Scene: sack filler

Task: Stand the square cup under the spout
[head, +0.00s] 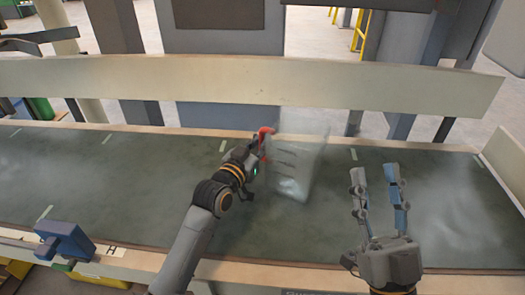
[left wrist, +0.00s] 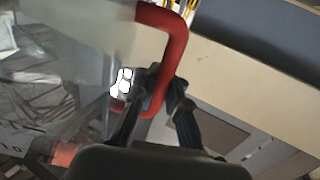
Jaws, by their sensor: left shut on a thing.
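The square cup (head: 300,168) is clear, with a red handle (head: 265,137) on its left side. It appears over the far middle of the dark green belt, leaning slightly in the picture; I cannot tell whether it touches the belt. My left gripper (head: 257,148) is shut on the handle. In the left wrist view the red handle (left wrist: 176,55) passes between the fingers, and the clear cup wall (left wrist: 60,65) fills the left side. My right gripper (head: 374,171) is open and empty, to the right of the cup and apart from it. I cannot make out the spout.
The belt (head: 440,190) is bare around the cup, with short pale marks. A cream rail (head: 390,88) runs along its back, and a cream wall (head: 505,165) closes the right end. A blue clamp-like part (head: 66,241) sits on the front edge at the left.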

